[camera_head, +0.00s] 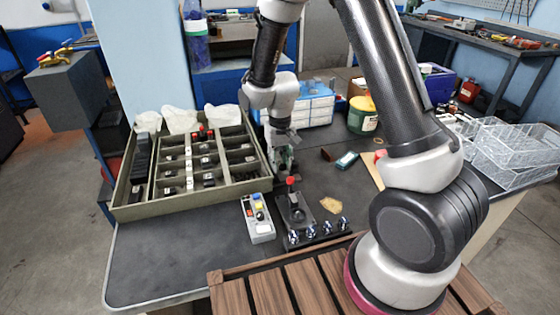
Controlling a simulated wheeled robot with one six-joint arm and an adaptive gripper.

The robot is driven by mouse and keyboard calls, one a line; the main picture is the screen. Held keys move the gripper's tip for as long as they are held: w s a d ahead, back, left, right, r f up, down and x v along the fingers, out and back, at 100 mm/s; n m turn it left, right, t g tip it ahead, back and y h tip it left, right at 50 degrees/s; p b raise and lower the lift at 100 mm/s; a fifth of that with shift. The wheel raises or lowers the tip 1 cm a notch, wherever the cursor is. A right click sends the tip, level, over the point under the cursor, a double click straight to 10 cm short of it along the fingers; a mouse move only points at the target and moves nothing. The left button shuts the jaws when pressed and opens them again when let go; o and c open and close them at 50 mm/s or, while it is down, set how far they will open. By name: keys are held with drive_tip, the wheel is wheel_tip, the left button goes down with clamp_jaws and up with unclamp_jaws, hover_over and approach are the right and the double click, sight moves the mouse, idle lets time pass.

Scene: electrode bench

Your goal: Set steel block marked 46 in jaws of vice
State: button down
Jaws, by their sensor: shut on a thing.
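My gripper (285,168) hangs over the bench right of the compartment tray, pointing down. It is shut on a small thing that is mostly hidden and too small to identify. Just below it, a black fixture (297,209) with a red-topped part (291,181) stands on the bench. The fixture has a row of silver knobs along its front; I cannot tell for sure whether it is the vice. Several small dark blocks with white labels (208,180) sit in the tray (133,213). Their markings are too small to read, so I cannot pick out block 46.
A grey control box (261,233) with coloured buttons stands left of the fixture. A blue-and-white drawer unit (318,103), a green-and-yellow tub (362,117) and clear wire-like baskets (513,168) stand farther back and right. The bench's front left (165,260) is clear.

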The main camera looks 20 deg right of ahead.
drive_tip(key=shift+f, duration=0.65)
drive_tip(key=c, duration=1.1)
unclamp_jaws()
wheel_tip(320, 180, up, 12)
drive_tip(key=shift+r, duration=0.1)
wheel_tip(320, 180, up, 5)
drive_tip(key=shift+f, duration=0.1)
drive_tip(key=shift+d, duration=0.1)
